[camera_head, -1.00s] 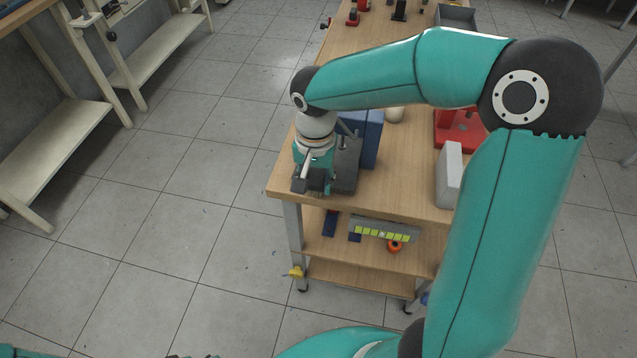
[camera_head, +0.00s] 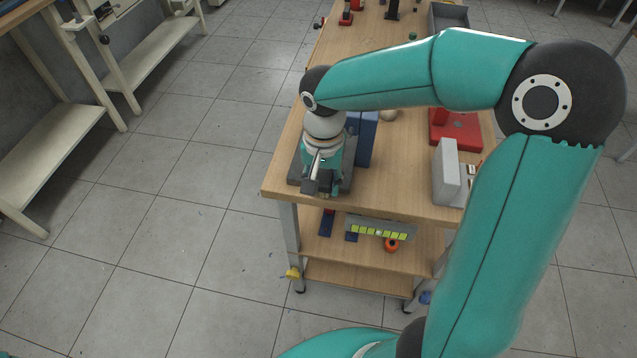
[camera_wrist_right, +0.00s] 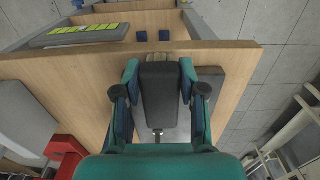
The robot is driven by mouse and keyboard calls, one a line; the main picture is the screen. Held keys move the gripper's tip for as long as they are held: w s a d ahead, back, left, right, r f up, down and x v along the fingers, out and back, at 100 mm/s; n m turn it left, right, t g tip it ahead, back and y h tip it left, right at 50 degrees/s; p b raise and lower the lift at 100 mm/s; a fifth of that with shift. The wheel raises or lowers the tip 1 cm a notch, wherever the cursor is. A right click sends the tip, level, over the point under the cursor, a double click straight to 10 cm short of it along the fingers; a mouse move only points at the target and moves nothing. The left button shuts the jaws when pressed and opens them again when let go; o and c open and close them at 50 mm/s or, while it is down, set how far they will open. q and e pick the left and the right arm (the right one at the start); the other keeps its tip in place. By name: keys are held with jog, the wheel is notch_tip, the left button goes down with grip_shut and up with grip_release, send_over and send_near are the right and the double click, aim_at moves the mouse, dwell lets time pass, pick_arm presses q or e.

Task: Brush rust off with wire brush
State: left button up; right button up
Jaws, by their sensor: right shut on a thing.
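My right gripper (camera_head: 318,187) is over the near left corner of the wooden table in the head view. In the right wrist view its two fingers (camera_wrist_right: 159,72) are shut on a dark block-shaped thing (camera_wrist_right: 160,92), which looks like the wire brush. Only a dark end of the brush (camera_head: 310,187) shows in the head view; its bristles are hidden. A flat grey plate (camera_head: 296,170) lies beneath the gripper and shows on both sides of it. I cannot make out rust on it, nor whether the brush touches it. My left gripper is not in view.
A grey upright block (camera_head: 446,172) and a red fixture (camera_head: 457,133) are to the right on the table (camera_head: 393,185). A lower shelf (camera_head: 350,276) holds small items.

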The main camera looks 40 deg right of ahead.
jog(key=shift+w+a+r, duration=0.1)
jog(key=shift+w+a, duration=0.2)
jog(key=shift+w, duration=0.1)
dwell(0.6)
jog(key=shift+r, duration=0.1)
jog(key=shift+r+p, duration=0.5)
jog(key=shift+r, duration=0.05)
jog(key=s+a+r+p, duration=0.1)
jog(key=s+a+r, duration=0.3)
jog(key=a, duration=0.1)
jog(key=shift+s+a, duration=0.2)
jog(key=shift+s, duration=0.05)
dwell(0.5)
dwell(0.3)
